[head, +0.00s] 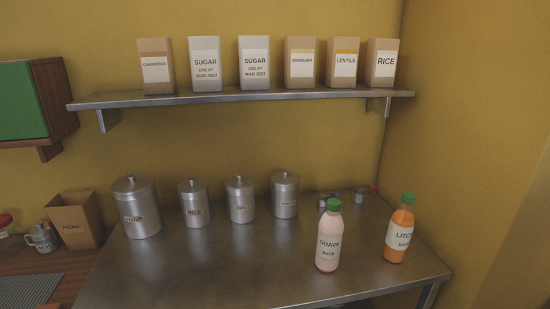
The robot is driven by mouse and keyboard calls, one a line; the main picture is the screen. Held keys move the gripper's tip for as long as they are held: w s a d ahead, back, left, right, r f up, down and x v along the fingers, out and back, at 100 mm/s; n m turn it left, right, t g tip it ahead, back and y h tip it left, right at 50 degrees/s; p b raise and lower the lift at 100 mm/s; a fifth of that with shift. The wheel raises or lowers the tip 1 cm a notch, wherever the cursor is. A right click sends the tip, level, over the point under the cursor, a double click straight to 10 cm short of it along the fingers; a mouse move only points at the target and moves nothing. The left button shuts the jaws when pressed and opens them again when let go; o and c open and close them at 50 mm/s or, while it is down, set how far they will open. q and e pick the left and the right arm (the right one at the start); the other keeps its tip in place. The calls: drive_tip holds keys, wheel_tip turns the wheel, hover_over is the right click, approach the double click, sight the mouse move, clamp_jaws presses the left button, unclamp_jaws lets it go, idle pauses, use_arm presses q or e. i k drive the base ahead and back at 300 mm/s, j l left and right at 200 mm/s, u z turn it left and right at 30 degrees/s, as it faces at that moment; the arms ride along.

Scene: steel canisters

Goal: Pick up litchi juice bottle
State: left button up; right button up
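Neither of my grippers shows in the head view.
The steel table (230,270) is clear in front. Several steel canisters (242,200) stand behind, left of the bottles. Small metal items (360,195) sit behind the bottles. A wall shelf (240,96) holds several packets. A brown box (75,220) stands left.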

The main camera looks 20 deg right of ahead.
sight(402, 222)
drive_tip(key=l+z, duration=0.15)
drive_tip(key=z, duration=1.3)
drive_tip(key=k+l, duration=0.05)
